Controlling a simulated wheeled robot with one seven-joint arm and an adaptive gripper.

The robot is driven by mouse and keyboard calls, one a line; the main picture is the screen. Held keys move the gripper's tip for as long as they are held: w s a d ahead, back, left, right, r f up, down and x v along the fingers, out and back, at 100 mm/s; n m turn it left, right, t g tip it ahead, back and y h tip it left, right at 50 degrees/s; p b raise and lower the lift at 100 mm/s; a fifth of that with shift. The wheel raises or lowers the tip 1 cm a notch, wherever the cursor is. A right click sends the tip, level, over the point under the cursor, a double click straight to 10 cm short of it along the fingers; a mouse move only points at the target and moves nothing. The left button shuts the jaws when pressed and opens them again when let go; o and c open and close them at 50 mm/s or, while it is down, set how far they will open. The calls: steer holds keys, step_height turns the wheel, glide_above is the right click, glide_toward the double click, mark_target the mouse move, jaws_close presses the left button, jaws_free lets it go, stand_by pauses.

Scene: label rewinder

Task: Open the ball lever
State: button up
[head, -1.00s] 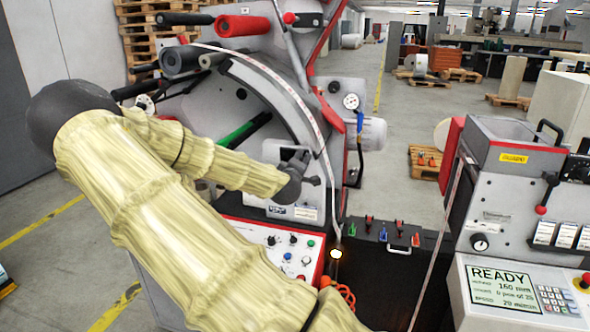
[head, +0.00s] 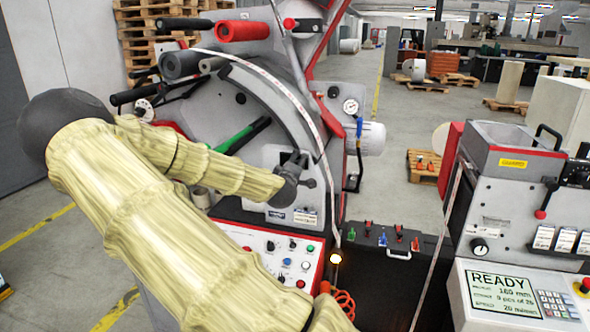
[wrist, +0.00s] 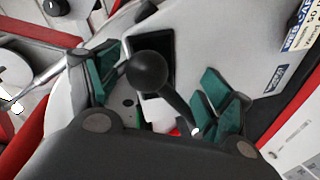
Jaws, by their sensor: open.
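The ball lever (wrist: 147,72) is a black ball on a dark stem in front of a dark slot in a light grey panel, seen in the wrist view. My gripper (wrist: 160,92) is open, with green-padded fingers on the left and right of the ball, and the ball shows between them. I cannot tell whether either finger touches it. In the head view my gripper (head: 296,170) is small and dark at the grey machine's front, where the arm end hides much of the lever area.
The machine carries rollers, including a red one (head: 242,30), and a green-handled bar (head: 243,135). A button panel (head: 275,255) lies below the gripper. A black toolbox (head: 385,270) stands at its right. A unit with a READY screen (head: 503,291) is at far right.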

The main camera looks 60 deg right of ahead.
steer(key=shift+s, duration=0.1)
steer(key=shift+s+d, duration=0.15)
steer(key=shift+s, duration=0.1)
steer(key=v, duration=1.2)
stand_by(0.5)
